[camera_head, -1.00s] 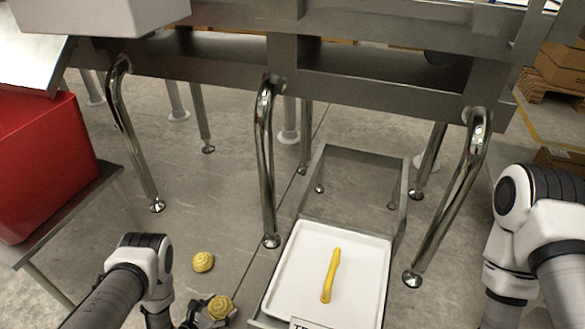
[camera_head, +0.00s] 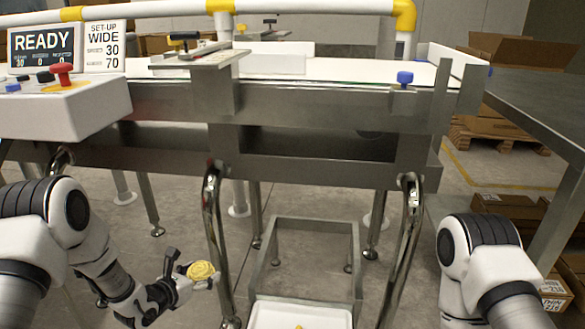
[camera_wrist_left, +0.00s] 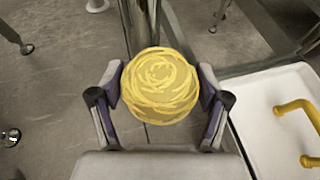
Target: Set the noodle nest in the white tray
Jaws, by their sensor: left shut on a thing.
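The yellow noodle nest (camera_head: 201,271) is held up by my left gripper (camera_head: 180,281), which is shut on it. In the left wrist view the nest (camera_wrist_left: 160,86) sits between the two fingers. The white tray (camera_head: 300,316) is at the bottom of the head view, to the right of the gripper and partly cut off.
A steel checkweigher frame (camera_head: 290,110) crosses the scene, with curved shiny legs (camera_head: 213,230) near my left gripper. A control box with a red button (camera_head: 62,75) and a READY screen (camera_head: 43,42) is at the left. An open steel frame (camera_head: 305,225) stands behind the tray.

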